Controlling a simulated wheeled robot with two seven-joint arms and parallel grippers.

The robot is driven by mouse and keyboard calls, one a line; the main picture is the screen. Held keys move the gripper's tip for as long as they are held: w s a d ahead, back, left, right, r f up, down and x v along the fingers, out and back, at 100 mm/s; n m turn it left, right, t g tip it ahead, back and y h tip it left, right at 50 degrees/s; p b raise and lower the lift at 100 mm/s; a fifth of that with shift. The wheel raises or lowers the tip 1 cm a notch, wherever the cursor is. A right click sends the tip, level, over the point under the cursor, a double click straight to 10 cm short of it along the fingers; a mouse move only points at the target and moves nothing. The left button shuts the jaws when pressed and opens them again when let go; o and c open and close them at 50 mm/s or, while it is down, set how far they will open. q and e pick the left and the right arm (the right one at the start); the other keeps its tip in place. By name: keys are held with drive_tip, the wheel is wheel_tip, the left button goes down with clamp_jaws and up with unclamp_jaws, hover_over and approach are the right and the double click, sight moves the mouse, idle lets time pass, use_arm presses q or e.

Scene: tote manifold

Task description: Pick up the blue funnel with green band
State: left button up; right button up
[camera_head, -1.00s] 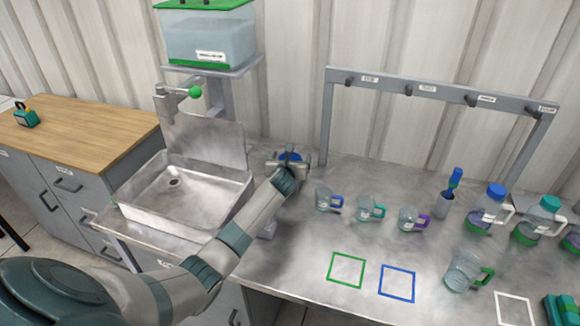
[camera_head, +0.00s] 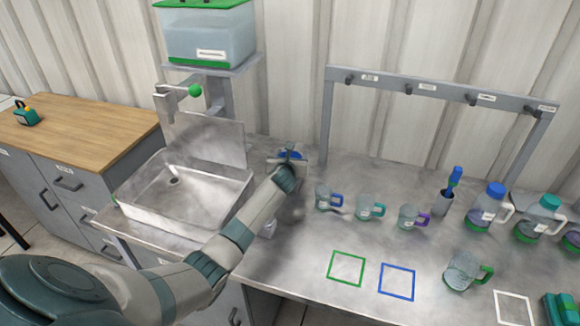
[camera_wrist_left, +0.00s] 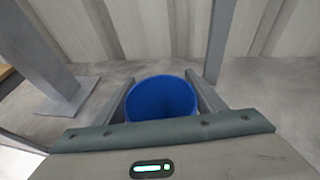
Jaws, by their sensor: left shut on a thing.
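The blue funnel (camera_wrist_left: 161,99) sits between the two fingers of my left gripper (camera_wrist_left: 162,90) in the left wrist view, its round open mouth facing the camera. My left gripper is shut on it. In the head view only a little blue of the funnel (camera_head: 290,154) shows at my left gripper (camera_head: 292,158), beside the sink on the steel counter. The gripper hides most of the funnel, and I cannot see its green band. I cannot tell whether its bottom touches the counter. My right gripper is not in view.
The sink (camera_head: 150,215) lies left of the gripper, and the tank stand (camera_head: 226,105) rises behind it. A grey hook rack (camera_head: 440,90) stands at the back. Handled cups (camera_head: 365,208), jugs (camera_head: 487,215) and a brush holder (camera_head: 443,203) stand to the right. Green (camera_head: 347,254) and blue (camera_head: 397,267) squares are empty.

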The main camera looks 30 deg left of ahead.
use_arm(q)
drive_tip(key=shift+r, duration=0.15)
drive_tip(key=shift+r, duration=0.5)
wheel_tip(320, 180, up, 2)
drive_tip(key=shift+r+b, duration=0.2)
drive_tip(key=shift+b, duration=0.35)
drive_tip(key=d+r+b, duration=0.3)
drive_tip(key=d+r, duration=0.4)
drive_tip(key=d, duration=0.4)
drive_tip(key=shift+d+r, duration=0.15)
drive_tip(key=shift+d, duration=0.25)
drive_tip(key=s+d+f+m+h+b, duration=0.1)
drive_tip(key=s+d+f+h, duration=0.1)
drive_tip(key=s+d, duration=0.3)
drive_tip(key=s+d+f+m+t+h+b, duration=0.1)
drive_tip(key=s+d, duration=0.4)
drive_tip(key=s, duration=0.8)
drive_tip(key=s+d+f+m+h+b, duration=0.1)
drive_tip(key=s+d+f+m+h, duration=0.2)
drive_tip(key=s+d, duration=0.3)
drive_tip(key=s, duration=0.4)
